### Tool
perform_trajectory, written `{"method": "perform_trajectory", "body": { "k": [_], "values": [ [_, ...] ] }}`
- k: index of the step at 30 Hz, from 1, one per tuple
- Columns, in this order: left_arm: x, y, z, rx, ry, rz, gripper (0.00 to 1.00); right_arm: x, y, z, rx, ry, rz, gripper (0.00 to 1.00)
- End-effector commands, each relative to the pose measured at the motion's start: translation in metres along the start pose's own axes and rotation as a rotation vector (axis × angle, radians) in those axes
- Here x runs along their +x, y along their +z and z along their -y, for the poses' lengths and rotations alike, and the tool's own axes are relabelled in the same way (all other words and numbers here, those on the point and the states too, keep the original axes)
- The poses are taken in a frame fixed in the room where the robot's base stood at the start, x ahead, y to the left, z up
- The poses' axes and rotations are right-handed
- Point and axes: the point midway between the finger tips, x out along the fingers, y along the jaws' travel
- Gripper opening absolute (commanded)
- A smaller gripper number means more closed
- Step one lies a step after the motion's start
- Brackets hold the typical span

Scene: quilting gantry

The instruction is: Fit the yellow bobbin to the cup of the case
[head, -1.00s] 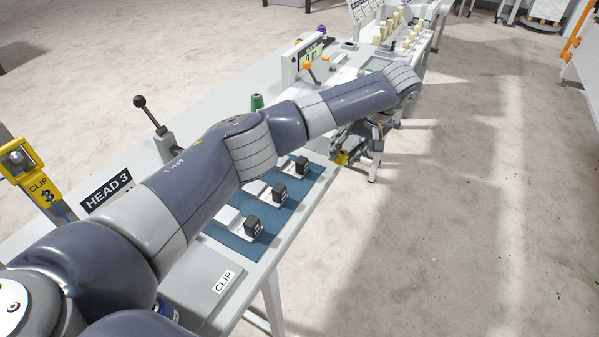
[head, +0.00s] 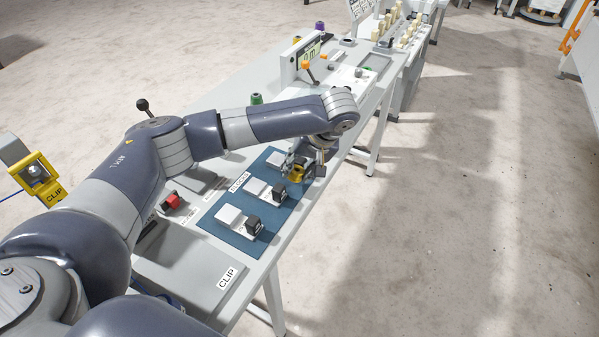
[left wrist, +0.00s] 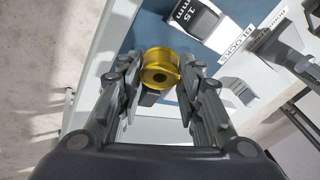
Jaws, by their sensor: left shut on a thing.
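The yellow bobbin (head: 295,174) is held by my left gripper (head: 301,170) above the far right end of the blue mat. In the left wrist view the bobbin (left wrist: 160,62) sits between the two fingers, its round face and dark centre hole toward the camera. The left gripper (left wrist: 158,75) is shut on it. A dark block shows just below the bobbin there; I cannot tell whether they touch. I cannot make out the cup of the case in either view. My right gripper is not in view.
The blue mat (head: 232,233) carries white blocks with black ends, such as the nearest black one (head: 253,224). A grey CLIP box (head: 190,277) stands nearer. Floor to the right is clear.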

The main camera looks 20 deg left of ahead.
Motion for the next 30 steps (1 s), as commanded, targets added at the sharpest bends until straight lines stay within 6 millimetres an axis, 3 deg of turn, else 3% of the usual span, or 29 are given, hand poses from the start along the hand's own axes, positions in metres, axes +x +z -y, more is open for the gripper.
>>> {"method": "perform_trajectory", "body": {
  "k": [6,17,18,20,30],
  "values": [
    [0.024,0.008,-0.009,0.003,-0.002,0.002,0.23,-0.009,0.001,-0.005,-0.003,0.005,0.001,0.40],
    [0.028,0.009,-0.011,0.003,0.000,0.002,0.23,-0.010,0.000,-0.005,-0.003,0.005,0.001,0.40],
    [0.028,0.008,-0.011,0.003,0.000,0.000,0.37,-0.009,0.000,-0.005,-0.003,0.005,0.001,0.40],
    [0.028,0.008,-0.011,0.003,0.000,0.000,0.51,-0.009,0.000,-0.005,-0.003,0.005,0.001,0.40],
    [0.028,0.008,-0.011,0.003,0.000,0.001,0.53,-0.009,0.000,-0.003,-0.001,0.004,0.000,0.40]
  ]
}}
